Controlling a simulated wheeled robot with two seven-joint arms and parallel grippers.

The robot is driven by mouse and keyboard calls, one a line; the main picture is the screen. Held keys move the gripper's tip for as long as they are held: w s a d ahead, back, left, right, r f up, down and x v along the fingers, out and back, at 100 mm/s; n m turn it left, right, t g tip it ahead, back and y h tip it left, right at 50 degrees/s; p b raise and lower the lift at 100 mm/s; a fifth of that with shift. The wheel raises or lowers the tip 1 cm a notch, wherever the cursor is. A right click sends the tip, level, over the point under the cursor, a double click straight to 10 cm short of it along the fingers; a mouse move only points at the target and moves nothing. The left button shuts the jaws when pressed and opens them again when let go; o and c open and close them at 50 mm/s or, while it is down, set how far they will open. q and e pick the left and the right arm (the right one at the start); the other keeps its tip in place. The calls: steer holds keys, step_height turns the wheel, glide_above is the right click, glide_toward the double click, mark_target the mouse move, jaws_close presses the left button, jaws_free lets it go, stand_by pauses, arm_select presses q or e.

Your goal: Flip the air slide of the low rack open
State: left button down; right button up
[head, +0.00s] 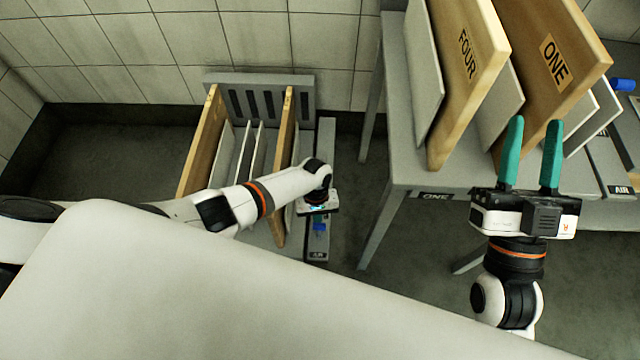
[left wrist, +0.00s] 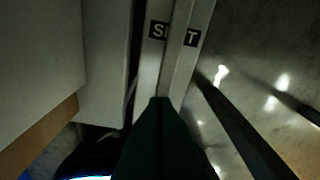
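The low rack (head: 212,87) stands on the floor left of centre in the head view, with boards and panels upright in it. Its air slide runs along its right side as a grey rail (head: 326,140) with a blue knob (head: 319,227) and an AIR label near its front end. My left gripper (head: 318,218) points down over the rail beside the knob; my wrist hides part of it. In the left wrist view its dark fingers (left wrist: 160,130) look closed together, over a rail (left wrist: 178,60) with partly hidden lettering. My right gripper (head: 531,155) is open and empty.
A taller grey table (head: 398,120) at right holds large wooden boards marked FOUR (head: 465,80) and ONE (head: 553,75). My right gripper is close in front of them. Another blue knob (head: 622,85) shows at the far right. Open floor (head: 345,205) lies between rack and table.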

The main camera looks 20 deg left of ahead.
arm_select(q)
steer(key=shift+s+d, duration=0.1)
steer(key=shift+s, duration=0.2)
arm_select(e)
steer(key=shift+w+f+g, duration=0.25)
steer(key=shift+f+g, duration=0.15)
steer(key=shift+f, duration=0.05)
arm_select(q)
steer(key=shift+s, duration=0.1)
arm_select(e)
steer(key=shift+r, duration=0.15)
